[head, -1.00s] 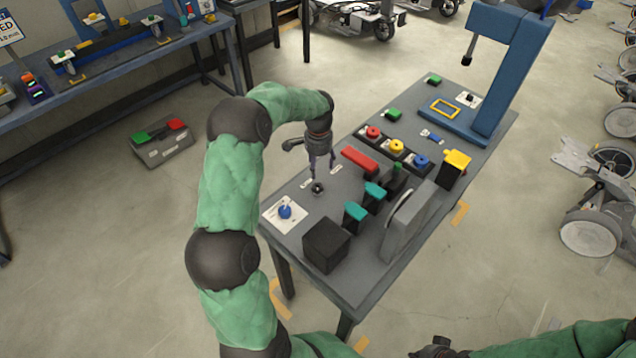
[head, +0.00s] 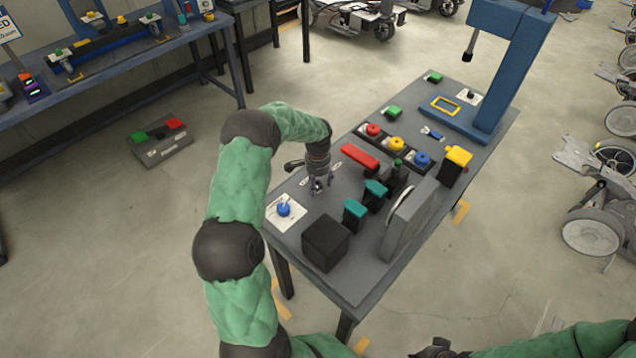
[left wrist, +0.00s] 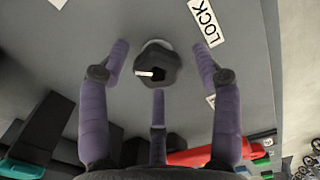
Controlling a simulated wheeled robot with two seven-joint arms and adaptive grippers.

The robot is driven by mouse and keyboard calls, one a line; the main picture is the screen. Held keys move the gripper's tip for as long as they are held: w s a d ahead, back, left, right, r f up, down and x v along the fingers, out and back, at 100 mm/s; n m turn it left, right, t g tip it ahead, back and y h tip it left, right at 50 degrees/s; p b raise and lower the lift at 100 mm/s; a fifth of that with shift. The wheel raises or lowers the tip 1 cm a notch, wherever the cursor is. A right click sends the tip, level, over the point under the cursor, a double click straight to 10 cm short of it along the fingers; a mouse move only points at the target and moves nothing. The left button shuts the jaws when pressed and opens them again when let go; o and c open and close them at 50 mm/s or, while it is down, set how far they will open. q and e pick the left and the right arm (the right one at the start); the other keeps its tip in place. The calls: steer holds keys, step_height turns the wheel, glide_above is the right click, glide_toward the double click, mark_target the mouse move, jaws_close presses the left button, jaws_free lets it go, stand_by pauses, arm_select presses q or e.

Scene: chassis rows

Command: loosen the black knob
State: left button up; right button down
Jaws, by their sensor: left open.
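The black knob (left wrist: 158,68) is lobed, with a white pointer mark, and stands on the grey panel in the left wrist view. A white LOCK label (left wrist: 205,22) lies beside it. My left gripper (left wrist: 157,75) is open, its purple fingers spread around the knob with gaps on the sides. In the head view, the left gripper (head: 318,184) is low over the knob's place near the table's left edge and largely hides it. A dark part of my right arm shows at the bottom edge of the head view; its fingers cannot be made out.
The grey table (head: 350,275) also carries a blue knob on a white plate (head: 283,209), a red bar (head: 360,157), teal-topped blocks (head: 355,210), a black cube (head: 325,243) and a grey upright disc housing (head: 408,215). A blue frame (head: 510,75) stands at the far end.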

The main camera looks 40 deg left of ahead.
arm_select(q)
steer(key=c, duration=1.1)
steer(key=shift+r, duration=0.1)
steer(key=shift+w+a+r+n, duration=0.1)
steer(key=shift+n, duration=1.3)
steer(key=o, duration=1.1)
steer(key=shift+w, duration=0.1)
